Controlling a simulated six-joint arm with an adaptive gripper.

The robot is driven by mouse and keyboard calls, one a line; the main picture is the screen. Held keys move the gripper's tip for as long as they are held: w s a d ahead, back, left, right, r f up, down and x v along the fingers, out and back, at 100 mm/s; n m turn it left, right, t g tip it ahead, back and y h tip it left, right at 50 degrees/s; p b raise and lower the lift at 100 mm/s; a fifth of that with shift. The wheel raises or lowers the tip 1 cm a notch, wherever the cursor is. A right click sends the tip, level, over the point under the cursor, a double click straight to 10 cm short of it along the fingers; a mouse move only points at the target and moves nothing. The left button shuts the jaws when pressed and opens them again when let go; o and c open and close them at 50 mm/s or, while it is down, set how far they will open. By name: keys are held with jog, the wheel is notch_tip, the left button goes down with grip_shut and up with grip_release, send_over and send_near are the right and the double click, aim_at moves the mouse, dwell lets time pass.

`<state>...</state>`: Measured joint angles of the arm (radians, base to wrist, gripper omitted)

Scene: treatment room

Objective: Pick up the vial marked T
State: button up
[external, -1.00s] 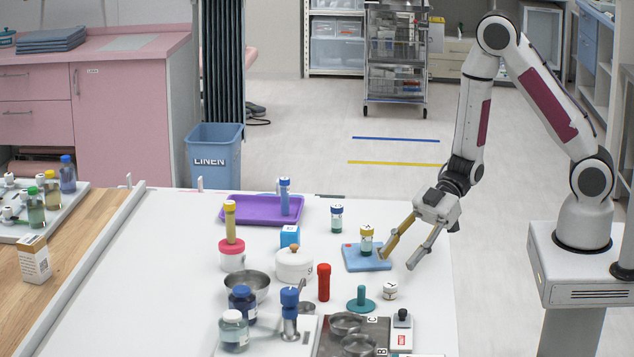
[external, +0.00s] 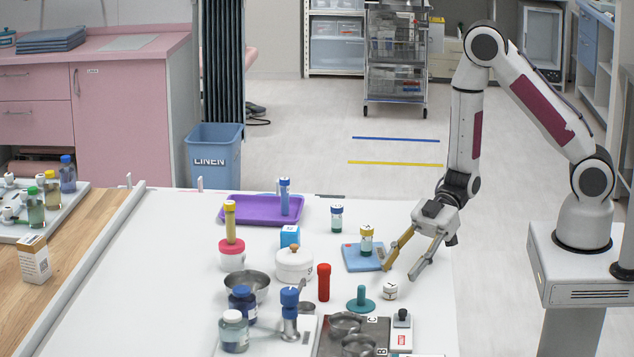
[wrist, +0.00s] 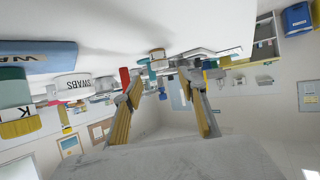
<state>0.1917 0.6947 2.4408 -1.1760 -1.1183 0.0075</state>
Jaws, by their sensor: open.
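I cannot read a T on any vial. A yellow-capped vial (external: 366,241) stands upright on a blue pad (external: 356,261); in the wrist view a yellow-capped vial marked K (wrist: 16,100) shows at the left edge, by the blue pad (wrist: 40,58). A blue-capped vial (external: 336,219) with a green lower part stands behind the pad; its letter is too small to read. My gripper (external: 398,272) is open and empty, just right of the pad and behind a small white lettered block (external: 390,291). Its two fingers also show spread in the wrist view (wrist: 160,80).
A purple tray (external: 250,215) lies at the back. The table's right edge is close; the far right is clear.

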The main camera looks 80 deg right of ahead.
aim_at(391, 284)
jog(key=shift+w+a+f, duration=0.1)
jog(key=shift+w+a, duration=0.05)
jog(key=shift+a, duration=0.1)
jog(key=shift+f+x, duration=0.15)
jog(key=shift+x, duration=1.15)
jog(key=shift+f+x, duration=0.15)
jog(key=shift+x, duration=1.1)
jog(key=c, duration=1)
